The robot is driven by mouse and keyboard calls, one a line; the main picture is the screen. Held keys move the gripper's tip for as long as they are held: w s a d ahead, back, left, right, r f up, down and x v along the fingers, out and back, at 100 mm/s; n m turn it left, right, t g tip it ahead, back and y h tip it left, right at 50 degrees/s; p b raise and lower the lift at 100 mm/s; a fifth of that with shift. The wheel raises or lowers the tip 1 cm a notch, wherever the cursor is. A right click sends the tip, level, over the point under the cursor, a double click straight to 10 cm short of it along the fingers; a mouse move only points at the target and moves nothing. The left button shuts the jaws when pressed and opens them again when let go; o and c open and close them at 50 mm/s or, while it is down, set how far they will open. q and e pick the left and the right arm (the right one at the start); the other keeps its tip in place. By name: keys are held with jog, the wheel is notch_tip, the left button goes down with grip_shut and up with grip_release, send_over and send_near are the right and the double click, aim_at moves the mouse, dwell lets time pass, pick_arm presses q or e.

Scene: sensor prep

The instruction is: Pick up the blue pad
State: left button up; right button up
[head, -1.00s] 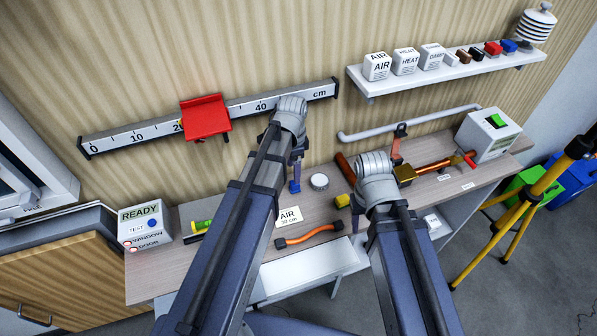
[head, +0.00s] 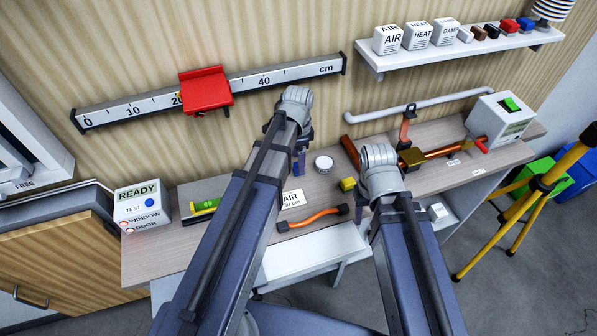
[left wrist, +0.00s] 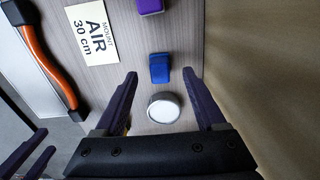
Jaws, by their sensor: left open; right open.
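The blue pad (left wrist: 159,68) is a small block on the table, just beyond the white round disc (left wrist: 164,108) in the left wrist view. My left gripper (left wrist: 161,74) is open and empty. Its two fingers lie either side of the pad in that view; I cannot tell how far above the table they are. In the head view the left gripper (head: 301,143) hangs over the back of the table, and its arm partly covers that area.
A purple block (left wrist: 150,6) lies beyond the pad. An AIR card (head: 292,199), an orange cable (head: 312,217) and a yellow block (head: 348,184) lie nearby. A rail with a red slider (head: 206,90) and a shelf (head: 460,50) are on the wall.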

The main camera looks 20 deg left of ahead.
pick_arm(q)
notch_tip(320, 180, down, 3)
jog(key=shift+f+b, duration=0.15)
jog(key=shift+b, duration=0.95)
pick_arm(e)
notch_tip(320, 180, down, 3)
pick_arm(q)
grip_shut()
